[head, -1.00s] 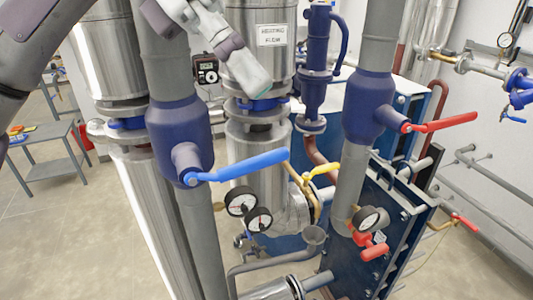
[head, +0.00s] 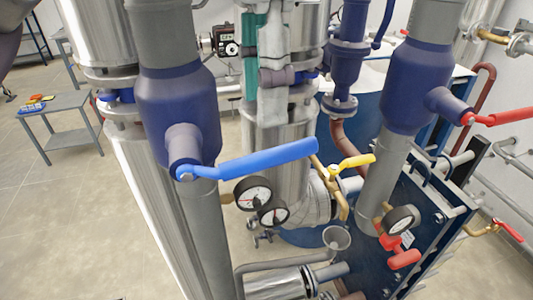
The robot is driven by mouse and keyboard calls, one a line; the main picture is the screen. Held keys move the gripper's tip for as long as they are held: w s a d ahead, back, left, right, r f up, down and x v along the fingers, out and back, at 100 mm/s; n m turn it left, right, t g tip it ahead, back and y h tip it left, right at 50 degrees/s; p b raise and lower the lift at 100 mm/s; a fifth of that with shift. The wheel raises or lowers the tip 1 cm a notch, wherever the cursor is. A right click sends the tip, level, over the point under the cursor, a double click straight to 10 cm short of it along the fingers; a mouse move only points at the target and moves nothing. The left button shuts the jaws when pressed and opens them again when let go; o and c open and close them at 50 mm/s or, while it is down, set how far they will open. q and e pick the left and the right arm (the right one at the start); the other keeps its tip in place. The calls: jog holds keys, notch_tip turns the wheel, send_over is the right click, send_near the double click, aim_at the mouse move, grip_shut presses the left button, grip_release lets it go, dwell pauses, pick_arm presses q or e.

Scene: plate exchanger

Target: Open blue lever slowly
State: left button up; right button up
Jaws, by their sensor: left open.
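The blue lever (head: 262,159) sticks out to the right and slightly up from its pivot on the dark blue valve body (head: 180,108) of the left grey pipe. My left gripper (head: 270,98) is open, above the lever and apart from it in the picture, in front of the steel column. Grey, mauve and teal parts of my arm show there; its fingers are hard to make out. Nothing is seen in its grasp. My right gripper is not in view.
A yellow lever (head: 350,163) and two gauges (head: 253,194) are close to the blue lever. A red lever (head: 500,117) is on the right valve. A grey side table (head: 63,105) stands at the left. Pipes crowd the middle; floor is free at lower left.

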aim_at(266, 150)
pick_arm(q)
jog(key=f, duration=0.5)
jog(key=w+f+p, duration=0.1)
jog(key=f, duration=0.1)
jog(key=shift+d+f, duration=0.1)
jog(key=shift+f, duration=0.1)
jog(key=shift+s+f, duration=0.25)
jog(key=shift+f, duration=0.15)
jog(key=shift+w, duration=0.15)
jog(key=shift+c, duration=0.2)
jog(key=shift+c, duration=1.2)
grip_shut()
